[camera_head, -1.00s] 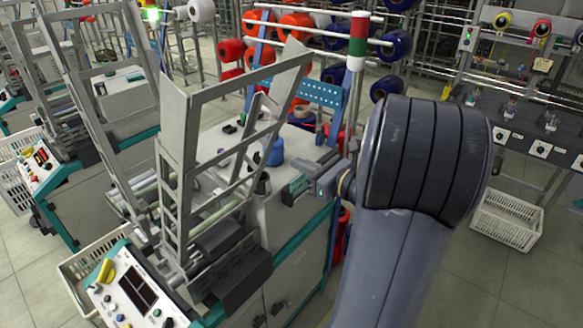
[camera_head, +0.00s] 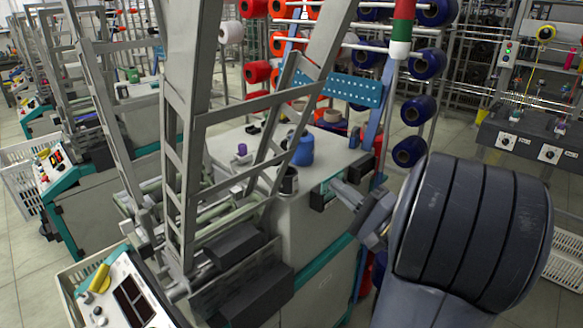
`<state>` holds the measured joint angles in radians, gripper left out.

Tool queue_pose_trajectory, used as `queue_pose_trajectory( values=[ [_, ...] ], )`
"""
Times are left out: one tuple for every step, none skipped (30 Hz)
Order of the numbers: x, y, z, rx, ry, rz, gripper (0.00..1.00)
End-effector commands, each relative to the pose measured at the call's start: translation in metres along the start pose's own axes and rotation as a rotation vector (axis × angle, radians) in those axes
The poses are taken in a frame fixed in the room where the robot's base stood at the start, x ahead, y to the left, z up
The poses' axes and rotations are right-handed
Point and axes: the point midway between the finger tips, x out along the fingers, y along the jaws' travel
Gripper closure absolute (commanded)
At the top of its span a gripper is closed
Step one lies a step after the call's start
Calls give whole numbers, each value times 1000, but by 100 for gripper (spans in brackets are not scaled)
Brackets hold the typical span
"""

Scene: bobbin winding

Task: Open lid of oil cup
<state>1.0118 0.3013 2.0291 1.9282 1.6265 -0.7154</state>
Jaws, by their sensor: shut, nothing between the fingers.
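A small dark cup-like part (camera_head: 289,181) with a paler rim stands on the light machine top, partly behind the frame bars. A blue rounded container (camera_head: 303,149) stands just behind it. I cannot tell for certain which is the oil cup, and no lid shows clearly on either.
The tall grey slanted frame (camera_head: 187,150) stands close to the left of the cup. A purple-topped item (camera_head: 242,149) sits farther left on the machine top. A blue perforated bracket (camera_head: 340,90) and spool racks stand behind. A control panel (camera_head: 130,300) is at front left.

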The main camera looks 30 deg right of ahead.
Motion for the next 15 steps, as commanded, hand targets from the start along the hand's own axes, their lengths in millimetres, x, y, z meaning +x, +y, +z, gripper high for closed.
queue_pose_trajectory(
  values=[
    [-3, 4, 0, -31, 1, -8, 100],
    [-3, 4, 0, -45, 0, -11, 100],
    [-3, 3, 1, -59, -1, -14, 100],
    [-2, 2, 1, -64, -1, -15, 100],
    [0, 2, 1, -68, -2, -16, 100],
    [2, 2, 1, -69, -3, -16, 100],
    [5, 1, 1, -69, -4, -15, 100],
    [9, 1, 1, -69, -4, -16, 100],
    [14, 0, 1, -69, -5, -16, 100],
    [18, 0, 2, -68, -5, -15, 100],
    [22, 0, 2, -68, -6, -15, 100],
    [29, 0, 2, -67, -6, -16, 100],
    [35, 0, 2, -67, -6, -15, 100],
    [40, 0, 2, -66, -7, -15, 100],
    [47, 0, 2, -66, -6, -15, 100]
  ],
)
